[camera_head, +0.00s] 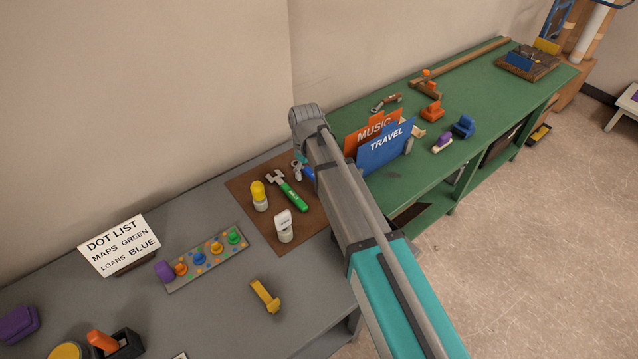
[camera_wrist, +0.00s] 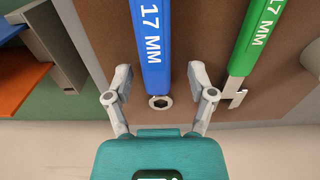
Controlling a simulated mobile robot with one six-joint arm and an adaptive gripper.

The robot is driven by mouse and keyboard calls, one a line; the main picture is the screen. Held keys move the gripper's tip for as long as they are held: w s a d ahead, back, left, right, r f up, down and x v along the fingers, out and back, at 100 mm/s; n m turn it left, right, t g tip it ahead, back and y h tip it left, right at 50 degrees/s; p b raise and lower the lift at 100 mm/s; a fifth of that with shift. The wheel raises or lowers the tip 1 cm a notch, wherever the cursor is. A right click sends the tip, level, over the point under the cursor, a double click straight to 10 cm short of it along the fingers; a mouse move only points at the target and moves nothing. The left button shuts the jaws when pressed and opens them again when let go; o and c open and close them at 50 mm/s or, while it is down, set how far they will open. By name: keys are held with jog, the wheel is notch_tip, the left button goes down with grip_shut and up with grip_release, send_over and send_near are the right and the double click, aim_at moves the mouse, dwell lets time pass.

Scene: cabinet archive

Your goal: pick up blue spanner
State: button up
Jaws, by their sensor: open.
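The blue spanner (camera_wrist: 153,45) has a blue handle marked "17 MM". In the wrist view it lies on the brown board, its grey ring end pointing toward my gripper (camera_wrist: 160,84). The gripper is open, with one finger on each side of the ring end, apart from it. I cannot tell the height between them. In the head view a bit of the blue spanner (camera_head: 308,173) shows beside my arm, which hides the rest of it and my gripper. A green spanner (camera_wrist: 255,38), also marked "17 MM", lies to its right; it also shows in the head view (camera_head: 287,190).
On the brown board (camera_head: 247,186) stand a yellow-topped item (camera_head: 259,195) and a white-topped item (camera_head: 284,226), close to the spanners. Orange "MUSIC" (camera_head: 374,130) and blue "TRAVEL" (camera_head: 385,150) panels stand right of my arm on the green bench (camera_head: 480,85).

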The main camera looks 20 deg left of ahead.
dwell(0.6)
grip_shut()
